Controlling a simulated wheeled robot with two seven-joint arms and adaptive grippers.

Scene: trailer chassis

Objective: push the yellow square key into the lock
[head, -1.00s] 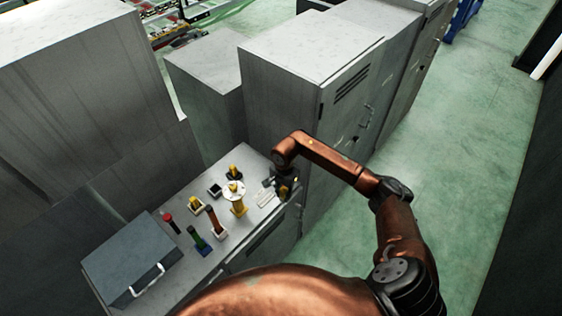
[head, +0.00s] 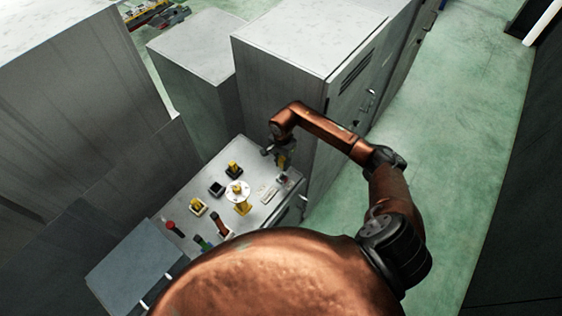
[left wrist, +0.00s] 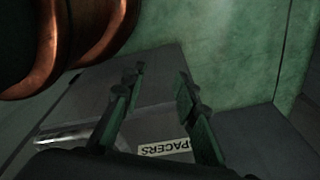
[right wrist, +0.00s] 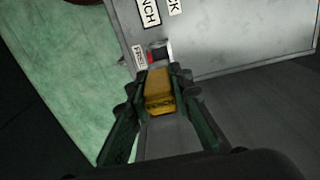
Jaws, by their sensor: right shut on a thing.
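My right gripper (right wrist: 160,82) is shut on the yellow square key (right wrist: 160,95), which sits between its fingertips in the right wrist view. In the head view the right gripper (head: 281,160) is over the far right corner of the grey worktop (head: 233,160). A small red and silver fitting (right wrist: 156,54) beside a white label lies just past the key; whether it is the lock I cannot tell. Contact between key and fitting is unclear. My left gripper (left wrist: 158,90) is open and empty in the left wrist view, and out of sight in the head view.
A yellow stand with a white disc (head: 239,196), black and yellow blocks and a red-topped piece (head: 171,225) stand on the worktop. A tall grey cabinet (head: 300,95) rises close beside the right gripper. A grey box (head: 135,265) is at the left. Green floor is clear at right.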

